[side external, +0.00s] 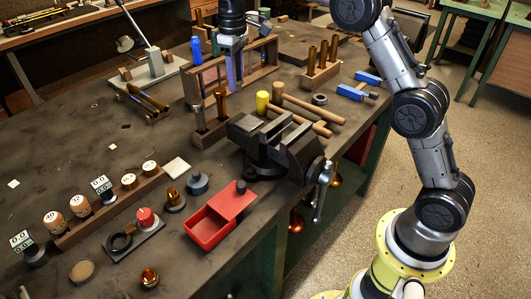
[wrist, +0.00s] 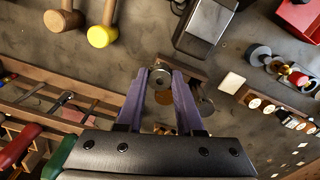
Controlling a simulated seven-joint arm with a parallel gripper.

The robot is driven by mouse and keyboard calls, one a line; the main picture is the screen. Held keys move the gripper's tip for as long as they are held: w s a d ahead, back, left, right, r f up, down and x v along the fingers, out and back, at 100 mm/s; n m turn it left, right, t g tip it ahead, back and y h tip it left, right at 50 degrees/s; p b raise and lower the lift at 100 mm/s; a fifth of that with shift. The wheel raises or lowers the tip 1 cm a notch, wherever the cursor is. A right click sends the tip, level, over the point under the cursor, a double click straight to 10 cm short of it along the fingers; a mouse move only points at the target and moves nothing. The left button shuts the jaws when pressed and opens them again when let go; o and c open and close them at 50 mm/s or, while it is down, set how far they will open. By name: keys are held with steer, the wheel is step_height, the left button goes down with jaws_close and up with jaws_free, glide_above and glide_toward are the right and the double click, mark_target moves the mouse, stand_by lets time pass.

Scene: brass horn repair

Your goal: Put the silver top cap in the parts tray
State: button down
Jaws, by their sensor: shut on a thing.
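My gripper (side external: 234,84) is above the bench by the wooden rack, its purple fingers pointing down. In the wrist view, my gripper (wrist: 160,77) is shut on a round silver piece with a dark centre, the silver top cap (wrist: 159,75), between its fingertips. The cap is too small to make out in the side view. A red tray (side external: 205,232), which looks like the parts tray, sits open near the bench's front edge, well apart from the gripper. Part of this red tray (wrist: 298,18) shows at the wrist view's top right.
A dark vise (side external: 275,143) stands between my gripper and the red tray. Mallets, including a yellow-headed one (side external: 262,103), lie to the right. A strip of labelled jars (side external: 80,228) lies front left.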

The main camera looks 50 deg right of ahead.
steer(key=s+a+r+n, duration=0.1)
steer(key=a+r+n, duration=0.2)
steer(key=a+n, duration=0.55)
steer(key=a+f+n, duration=0.3)
steer(key=a+f, duration=0.1)
steer(key=w+a+f+n, duration=0.1)
steer(key=a+f+n, duration=0.2)
steer(key=a+f, duration=0.1)
steer(key=w+a+f+n, duration=0.1)
steer(key=a+f+n, duration=0.2)
steer(key=a+f, duration=0.1)
steer(key=shift+w+a+f, duration=0.1)
steer(key=shift+w, duration=0.15)
steer(key=shift+a+f+n, duration=0.35)
steer(key=shift+f+n, duration=0.15)
steer(key=shift+n, duration=0.05)
